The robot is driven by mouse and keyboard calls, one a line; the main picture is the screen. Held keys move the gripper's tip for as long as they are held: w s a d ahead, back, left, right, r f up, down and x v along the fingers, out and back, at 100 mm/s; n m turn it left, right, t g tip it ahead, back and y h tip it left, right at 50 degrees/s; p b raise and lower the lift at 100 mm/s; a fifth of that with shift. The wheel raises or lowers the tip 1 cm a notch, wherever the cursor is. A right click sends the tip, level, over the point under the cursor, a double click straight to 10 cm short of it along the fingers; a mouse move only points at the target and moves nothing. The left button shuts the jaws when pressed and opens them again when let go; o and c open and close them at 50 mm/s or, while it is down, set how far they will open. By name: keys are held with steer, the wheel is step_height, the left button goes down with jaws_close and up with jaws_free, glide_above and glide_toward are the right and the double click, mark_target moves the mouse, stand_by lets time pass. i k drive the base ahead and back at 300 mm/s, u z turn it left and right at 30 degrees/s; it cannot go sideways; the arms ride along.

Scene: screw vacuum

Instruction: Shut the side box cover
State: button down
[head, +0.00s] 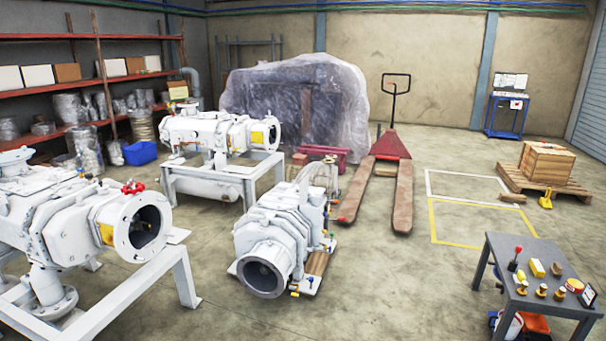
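I cannot pick out a side box cover in the head view, nor tell whether one is open or shut. A large white screw vacuum pump (75,222) stands on a white frame at the left, with a red valve handle (133,187) on top and a round open flange (142,228) facing right. A second white pump (207,134) stands on a frame behind it. A third grey-white pump (280,232) sits low on the floor in the middle, its open port facing forward. My gripper is not in view.
A dark table (530,272) with small brass and yellow parts is at the lower right. A red pallet jack (391,146) stands behind the third pump. A wooden crate (546,163) rests on a pallet at right. Floor between pumps and table is clear.

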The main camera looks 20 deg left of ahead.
mark_target(303, 186)
steer(key=u, duration=0.25)
steer(key=i, duration=1.55)
steer(key=u, duration=0.6)
steer(key=i, duration=0.75)
steer(key=u, duration=0.85)
steer(key=i, duration=0.55)
steer(key=u, duration=0.8)
steer(key=i, duration=0.9)
steer(key=u, duration=0.45)
